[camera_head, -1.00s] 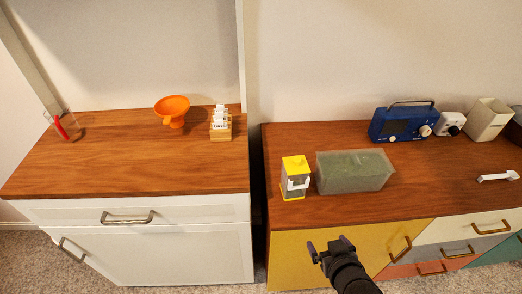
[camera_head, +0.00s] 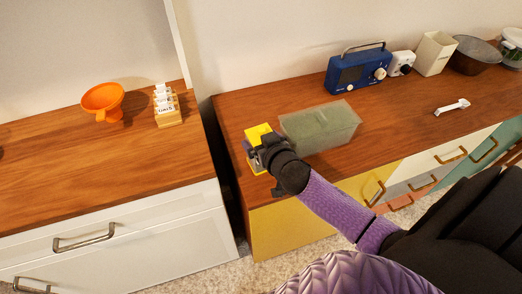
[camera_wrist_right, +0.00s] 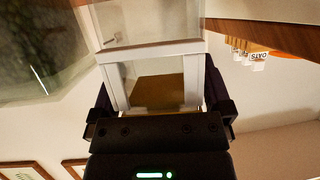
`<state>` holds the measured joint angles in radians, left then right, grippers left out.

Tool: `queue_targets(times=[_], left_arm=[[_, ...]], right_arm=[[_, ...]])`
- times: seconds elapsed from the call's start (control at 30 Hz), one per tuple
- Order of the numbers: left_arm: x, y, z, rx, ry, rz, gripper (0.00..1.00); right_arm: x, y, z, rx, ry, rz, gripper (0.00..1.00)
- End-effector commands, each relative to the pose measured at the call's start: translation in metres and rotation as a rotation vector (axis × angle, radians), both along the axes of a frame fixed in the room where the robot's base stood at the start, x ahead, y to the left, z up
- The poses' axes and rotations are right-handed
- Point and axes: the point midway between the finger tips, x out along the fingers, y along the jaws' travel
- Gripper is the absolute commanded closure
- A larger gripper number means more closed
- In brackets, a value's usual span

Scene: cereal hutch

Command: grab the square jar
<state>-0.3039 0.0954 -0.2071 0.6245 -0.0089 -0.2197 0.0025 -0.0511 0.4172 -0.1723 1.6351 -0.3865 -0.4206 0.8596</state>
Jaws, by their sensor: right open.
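The square jar (camera_head: 258,133) stands on the left end of the right-hand wooden cabinet top, with a yellow lid. My right gripper (camera_head: 255,153) is at the jar and covers much of it in the head view. In the right wrist view the jar's clear body and white frame (camera_wrist_right: 152,55) lie between the two dark fingers (camera_wrist_right: 160,105). The jaws are open, one finger on each side of the white frame. Whether they touch it I cannot tell. My left gripper is not in view.
A translucent green box (camera_head: 320,127) stands just right of the jar. A blue radio (camera_head: 357,72), a white device (camera_head: 402,63) and a cream container (camera_head: 436,54) stand farther back. A white scoop (camera_head: 452,107) lies to the right. A gap separates the left cabinet (camera_head: 60,160).

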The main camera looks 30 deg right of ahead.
Motion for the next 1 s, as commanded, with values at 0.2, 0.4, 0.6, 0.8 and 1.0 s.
queue_targets(times=[0.2, 0.4, 0.6, 0.8, 1.0], left_arm=[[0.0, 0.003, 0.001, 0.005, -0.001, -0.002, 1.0], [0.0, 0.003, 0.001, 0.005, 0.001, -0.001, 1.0], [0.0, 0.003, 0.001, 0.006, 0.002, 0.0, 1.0], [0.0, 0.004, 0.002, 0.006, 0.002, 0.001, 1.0], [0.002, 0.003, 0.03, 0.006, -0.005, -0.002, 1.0]], right_arm=[[0.0, 0.0, 0.001, 0.0, 0.0, 0.0, 0.28], [0.0, 0.0, 0.001, 0.0, 0.0, 0.0, 0.7], [0.0, 0.0, 0.001, 0.0, -0.001, 0.0, 1.0], [0.0, 0.0, 0.003, 0.0, -0.002, 0.0, 1.0], [0.0, 0.0, 0.054, -0.002, -0.008, 0.001, 1.0]])
